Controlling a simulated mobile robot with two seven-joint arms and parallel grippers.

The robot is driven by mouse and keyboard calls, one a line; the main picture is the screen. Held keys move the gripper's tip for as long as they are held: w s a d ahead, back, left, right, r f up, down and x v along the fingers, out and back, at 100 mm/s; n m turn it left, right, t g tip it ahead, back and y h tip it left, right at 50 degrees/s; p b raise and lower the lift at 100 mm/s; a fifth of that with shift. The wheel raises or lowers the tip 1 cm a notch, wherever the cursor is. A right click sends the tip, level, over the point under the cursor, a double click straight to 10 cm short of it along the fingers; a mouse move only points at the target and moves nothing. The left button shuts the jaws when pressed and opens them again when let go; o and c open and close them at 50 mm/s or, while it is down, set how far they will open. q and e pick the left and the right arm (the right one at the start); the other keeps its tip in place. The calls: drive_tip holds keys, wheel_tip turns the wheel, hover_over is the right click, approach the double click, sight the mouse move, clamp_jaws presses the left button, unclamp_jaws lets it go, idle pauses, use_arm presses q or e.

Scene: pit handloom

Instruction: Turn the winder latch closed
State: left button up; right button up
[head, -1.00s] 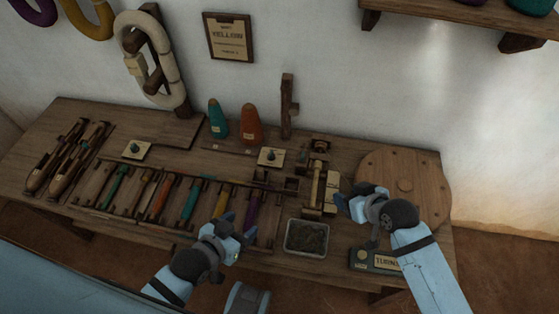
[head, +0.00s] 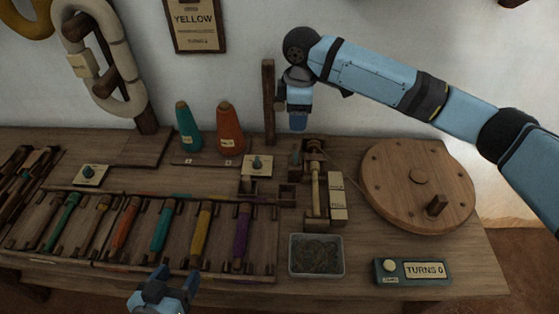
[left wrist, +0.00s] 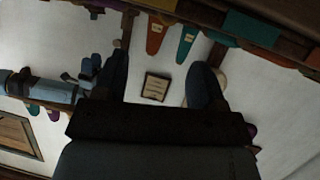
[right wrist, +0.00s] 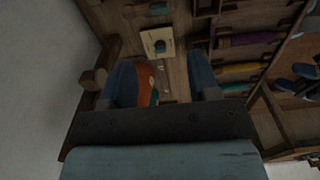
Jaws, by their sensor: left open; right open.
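The winder (head: 315,190), a wooden frame with a pale spindle, stands on the bench left of the large round wheel (head: 415,160). Which small part at its far end is the latch, I cannot tell. My right gripper (head: 298,126) points down above the far end of the winder, beside the upright wooden post (head: 268,100). In the right wrist view its fingers (right wrist: 163,80) are apart with nothing held; an orange cone shows between and below them. My left gripper (head: 162,286) is open and empty at the bench's front edge, below the bobbin rack.
A rack of coloured bobbins (head: 160,230) fills the bench's left and middle. A metal tray (head: 316,271) and the turns counter (head: 412,271), reading 0, lie in front. Teal (head: 188,130) and orange cones (head: 229,130) stand left of the post. A knob plate (head: 257,166) lies near the winder.

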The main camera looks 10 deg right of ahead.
sight(296, 155)
wheel_tip(296, 155, down, 12)
drive_tip(key=b, duration=0.3)
drive_tip(key=shift+d+f+b, duration=0.1)
drive_tip(key=shift+f+b, duration=0.05)
drive_tip(key=shift+b, duration=0.2)
use_arm(q)
drive_tip(key=w+d+r+t+h, duration=0.2)
drive_tip(key=d+r+t, duration=0.1)
drive_tip(key=r, duration=0.4)
drive_tip(key=shift+d+r+t+h, duration=0.2)
drive_tip(key=shift+t+h, duration=0.1)
drive_tip(key=shift+h, duration=0.1)
use_arm(e)
drive_tip(key=shift+f, duration=0.65)
drive_tip(key=shift+c, duration=0.4)
